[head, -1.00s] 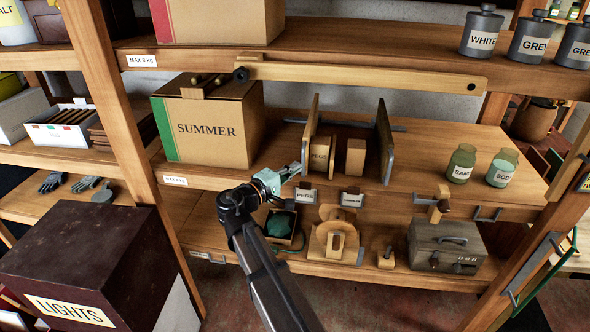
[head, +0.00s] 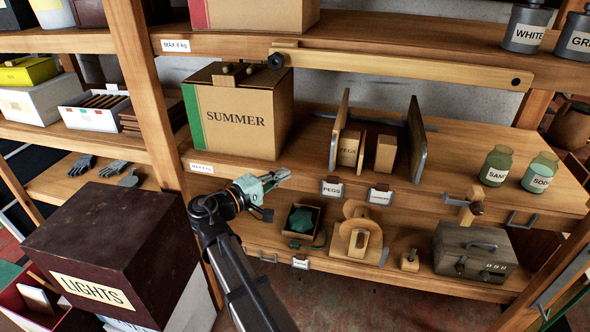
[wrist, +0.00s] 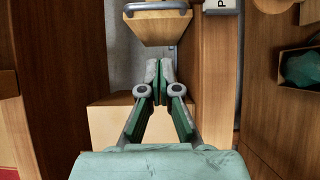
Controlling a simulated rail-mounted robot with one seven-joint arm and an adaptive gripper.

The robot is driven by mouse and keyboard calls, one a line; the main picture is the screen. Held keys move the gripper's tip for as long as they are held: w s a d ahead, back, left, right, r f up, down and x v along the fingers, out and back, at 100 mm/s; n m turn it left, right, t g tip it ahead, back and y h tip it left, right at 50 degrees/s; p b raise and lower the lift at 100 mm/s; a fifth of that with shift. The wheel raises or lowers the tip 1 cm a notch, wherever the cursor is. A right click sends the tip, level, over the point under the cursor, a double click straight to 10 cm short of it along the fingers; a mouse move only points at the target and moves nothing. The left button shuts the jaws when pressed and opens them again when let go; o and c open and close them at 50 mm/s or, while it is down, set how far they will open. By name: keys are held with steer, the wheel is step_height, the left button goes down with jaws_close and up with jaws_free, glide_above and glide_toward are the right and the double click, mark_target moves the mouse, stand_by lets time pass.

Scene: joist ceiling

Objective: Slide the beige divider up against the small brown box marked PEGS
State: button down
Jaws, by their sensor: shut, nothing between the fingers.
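The beige divider (head: 339,128) stands upright on the middle shelf, just left of the small brown PEGS box (head: 348,150). Whether they touch or a thin gap lies between them I cannot tell. My gripper (head: 285,176) is shut and empty, in front of the shelf, left of the divider and apart from it. In the wrist view the shut fingertips (wrist: 159,64) point toward a wooden panel with a grey edge bar (wrist: 158,26), which looks like the divider. The PEGS box is not recognisable there.
A second brown box (head: 385,153) and a dark divider (head: 416,140) stand right of the PEGS box. The SUMMER box (head: 238,120) is on the left, with open shelf between it and the beige divider. A wooden bar (head: 400,72) crosses above. Shelf labels (head: 332,189) hang at the front edge.

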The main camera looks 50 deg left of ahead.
steer(key=w+a+m+h+p, duration=0.1)
steer(key=w+a+m+h, duration=0.1)
steer(key=w+a+h, duration=0.3)
steer(key=w+m, duration=0.1)
steer(key=w, duration=0.1)
steer(key=w+d+g+h+p, duration=0.1)
steer(key=w, duration=0.1)
steer(key=w+d+m+h+p, duration=0.1)
steer(key=shift+w+d+r+m+g, duration=0.25)
steer(key=shift+w+m+g, duration=0.05)
steer(key=shift+w, duration=0.1)
steer(key=d, duration=0.1)
steer(key=w+d+p, duration=0.1)
steer(key=d, duration=0.1)
steer(key=shift+w, duration=0.3)
steer(key=shift+w+d+f+p, duration=0.1)
steer(key=shift+w+d+p, duration=0.2)
steer(key=shift+d, duration=0.2)
steer(key=shift+w+d+f+b, duration=0.1)
steer(key=shift+w+d+b, duration=0.1)
steer(key=shift+d+b, duration=0.35)
